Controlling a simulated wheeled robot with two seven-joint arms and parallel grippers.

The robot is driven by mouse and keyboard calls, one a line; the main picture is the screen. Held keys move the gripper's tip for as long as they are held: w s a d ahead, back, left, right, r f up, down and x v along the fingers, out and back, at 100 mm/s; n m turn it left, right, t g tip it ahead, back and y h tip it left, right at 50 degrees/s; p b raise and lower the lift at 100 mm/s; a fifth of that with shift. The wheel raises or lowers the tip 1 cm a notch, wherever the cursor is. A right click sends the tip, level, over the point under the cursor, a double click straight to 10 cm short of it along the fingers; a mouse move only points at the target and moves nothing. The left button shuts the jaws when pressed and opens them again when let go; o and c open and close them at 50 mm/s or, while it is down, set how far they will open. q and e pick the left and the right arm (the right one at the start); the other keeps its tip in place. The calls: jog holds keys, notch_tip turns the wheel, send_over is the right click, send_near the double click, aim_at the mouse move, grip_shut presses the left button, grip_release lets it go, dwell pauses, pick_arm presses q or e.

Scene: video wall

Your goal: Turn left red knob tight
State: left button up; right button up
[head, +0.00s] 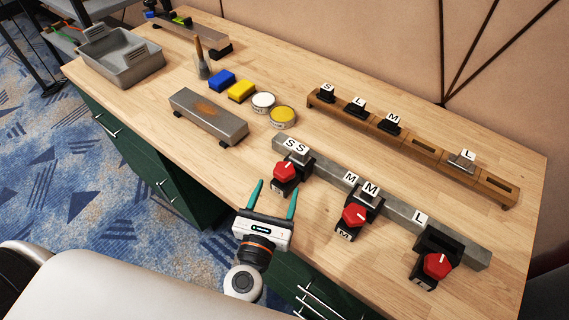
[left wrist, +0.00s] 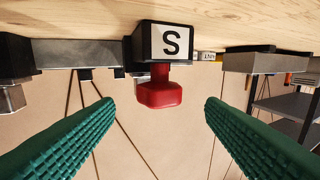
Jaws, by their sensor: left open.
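The left red knob (head: 285,172) sits on the black clamp marked S at the left end of a grey metal bar (head: 400,208) on the workbench. My left gripper (head: 272,197) is open and empty in front of this knob, with its two green fingers apart. In the left wrist view the red knob (left wrist: 159,88) shows below a white S label (left wrist: 172,41), between the fingers (left wrist: 158,115) and apart from both. A middle red knob (head: 354,215) marked M and a right red knob (head: 437,265) sit farther along the bar. My right gripper is not in view.
A wooden rack (head: 415,150) with lettered black blocks stands behind the bar. A grey block (head: 208,116), blue and yellow sponges, two round tins and a grey tray (head: 118,62) are to the left. The bench's front edge runs close under my left gripper.

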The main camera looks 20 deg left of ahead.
aim_at(281, 179)
pick_arm(q)
jog(key=w+p, duration=0.1)
jog(key=w, duration=0.5)
jog(key=shift+w+p, duration=0.3)
jog(key=shift+w, duration=0.15)
jog(key=c, duration=0.9)
jog(key=shift+c, duration=0.3)
